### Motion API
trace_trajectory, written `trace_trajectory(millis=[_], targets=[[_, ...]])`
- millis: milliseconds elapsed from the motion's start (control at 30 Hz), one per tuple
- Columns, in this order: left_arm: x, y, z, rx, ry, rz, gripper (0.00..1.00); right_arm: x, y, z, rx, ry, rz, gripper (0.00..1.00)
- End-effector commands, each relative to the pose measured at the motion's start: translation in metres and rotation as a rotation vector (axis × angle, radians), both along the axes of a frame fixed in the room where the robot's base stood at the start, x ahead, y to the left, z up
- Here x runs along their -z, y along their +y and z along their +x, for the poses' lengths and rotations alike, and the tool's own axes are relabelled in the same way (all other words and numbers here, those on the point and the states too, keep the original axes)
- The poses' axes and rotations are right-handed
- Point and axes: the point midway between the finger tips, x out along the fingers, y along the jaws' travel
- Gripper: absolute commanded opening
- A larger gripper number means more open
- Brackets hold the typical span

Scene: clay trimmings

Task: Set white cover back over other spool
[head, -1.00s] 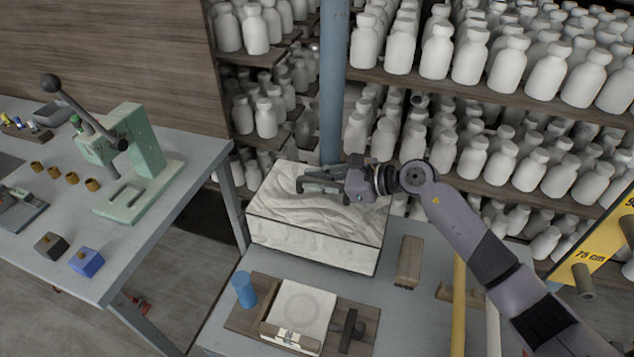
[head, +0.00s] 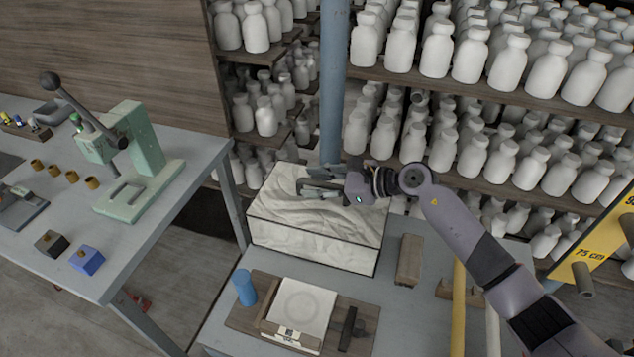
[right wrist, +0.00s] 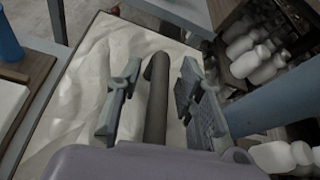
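My right gripper (head: 322,187) is over the box of pale clay trimmings (head: 310,240), near its far side. In the right wrist view its two fingers (right wrist: 160,98) are apart. A dark grey rod (right wrist: 156,100) lies between them, with pale clay showing on both sides of it; I cannot tell whether it rests in the box. A flat white square (head: 302,301) with a faint ring mark lies on a wooden board (head: 243,317) in front of the box. I cannot make out a spool, or a cover over one. My left gripper is not in view.
A blue cup (head: 244,288) and a dark tool (head: 348,328) are on the board. A wooden block (head: 409,260) stands right of the box. Shelves of white bottles (head: 440,50) and a blue post (head: 333,90) are behind. A green press (head: 140,150) stands on the left table.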

Motion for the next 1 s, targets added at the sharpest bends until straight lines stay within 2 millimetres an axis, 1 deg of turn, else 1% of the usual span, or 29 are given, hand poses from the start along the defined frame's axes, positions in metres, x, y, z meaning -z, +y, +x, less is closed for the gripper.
trace_trajectory(millis=[67, 167, 267, 500, 600, 700, 800, 1000], targets=[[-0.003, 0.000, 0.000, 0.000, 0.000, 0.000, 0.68, -0.002, 0.000, 0.000, 0.000, 0.000, 0.000, 0.34], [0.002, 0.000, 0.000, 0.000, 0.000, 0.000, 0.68, -0.003, -0.010, -0.003, 0.002, 0.000, -0.002, 0.34], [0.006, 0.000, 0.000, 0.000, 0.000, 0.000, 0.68, -0.008, -0.025, -0.009, 0.002, -0.003, -0.004, 0.34], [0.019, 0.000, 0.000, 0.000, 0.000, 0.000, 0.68, -0.028, -0.070, -0.028, 0.003, -0.002, -0.003, 0.34], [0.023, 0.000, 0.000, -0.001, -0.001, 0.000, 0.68, -0.034, -0.085, -0.035, 0.002, 0.000, -0.004, 0.34], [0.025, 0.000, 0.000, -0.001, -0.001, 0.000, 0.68, -0.040, -0.095, -0.039, 0.001, 0.000, -0.002, 0.34], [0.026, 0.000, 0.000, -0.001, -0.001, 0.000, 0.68, -0.044, -0.101, -0.042, 0.001, 0.000, -0.001, 0.34], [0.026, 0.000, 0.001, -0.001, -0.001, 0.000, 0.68, -0.046, -0.103, -0.043, 0.000, 0.000, 0.000, 0.34]])
